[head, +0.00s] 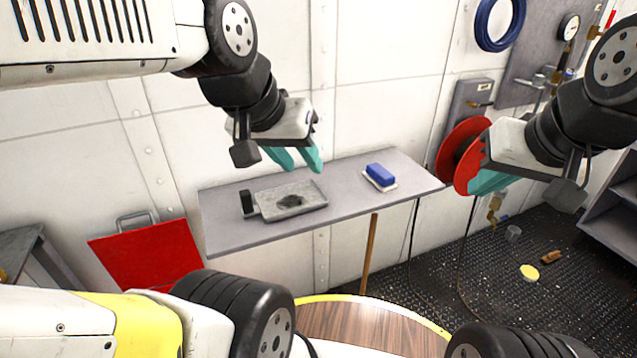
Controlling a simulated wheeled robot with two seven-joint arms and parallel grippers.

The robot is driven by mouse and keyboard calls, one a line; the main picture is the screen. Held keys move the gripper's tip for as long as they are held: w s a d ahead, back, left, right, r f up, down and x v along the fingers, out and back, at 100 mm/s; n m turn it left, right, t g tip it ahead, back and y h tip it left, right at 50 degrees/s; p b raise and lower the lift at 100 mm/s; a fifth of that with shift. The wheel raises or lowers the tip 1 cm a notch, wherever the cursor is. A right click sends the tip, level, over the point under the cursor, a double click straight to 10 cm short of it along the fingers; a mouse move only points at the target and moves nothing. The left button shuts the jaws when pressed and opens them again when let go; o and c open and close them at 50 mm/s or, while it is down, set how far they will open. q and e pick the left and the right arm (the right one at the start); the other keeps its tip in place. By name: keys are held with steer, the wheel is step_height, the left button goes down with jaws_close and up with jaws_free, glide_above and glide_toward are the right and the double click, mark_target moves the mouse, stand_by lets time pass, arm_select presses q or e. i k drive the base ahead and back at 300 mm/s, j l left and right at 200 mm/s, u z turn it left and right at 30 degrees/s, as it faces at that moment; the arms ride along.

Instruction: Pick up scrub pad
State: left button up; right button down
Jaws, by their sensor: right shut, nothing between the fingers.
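A blue block-shaped pad with a white underside (381,174), which looks like the scrub pad, lies on the grey wall shelf (345,215), right of its middle. My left gripper (304,168) hangs above and left of the pad, beyond the shelf's back part in the picture. Its two teal fingers are apart with nothing seen between them. My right gripper (476,189) is to the right of the shelf's end, in front of a red disc. Its teal fingers are together and empty. Neither gripper touches the pad.
A grey tray with a dark stain (310,197) and a black upright piece (247,202) lie on the shelf's left half. A red panel (150,255) stands at left. A red round reel (459,150) is near my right gripper. A yellow disc (529,272) lies on the dark floor.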

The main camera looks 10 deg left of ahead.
mark_target(377, 174)
steer(key=i+j+z, duration=0.15)
steer(key=z, duration=0.25)
steer(key=i+j+z, duration=0.1)
steer(key=j+z, duration=0.15)
steer(key=z, duration=0.15)
steer(key=i+j+z, duration=0.1)
steer(key=j+z, duration=0.25)
